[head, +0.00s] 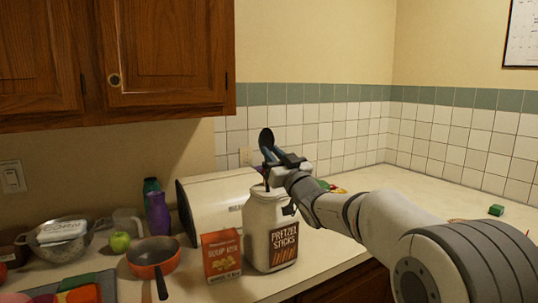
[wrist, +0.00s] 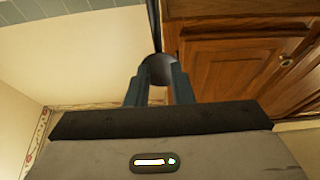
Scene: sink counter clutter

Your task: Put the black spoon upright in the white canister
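The black spoon (head: 266,140) is in my gripper (head: 277,161), with its bowl up and its length close to upright. In the wrist view the spoon (wrist: 158,69) shows between the two fingertips (wrist: 159,76). The white canister (head: 259,218) stands on the counter, with a brown "Pretzel Sticks" label on its front. My gripper is just above the canister's mouth. The spoon's lower end is hidden behind the gripper and the canister's rim, so I cannot tell how far inside it is. A small purple thing shows at the mouth.
An orange-red box (head: 221,256) stands left of the canister. A copper-coloured pan (head: 153,252), green apple (head: 120,242), purple bottle (head: 158,214) and colander (head: 60,234) crowd the left. A cream bread bin (head: 215,207) is behind. The wooden cupboard (head: 165,55) hangs above left.

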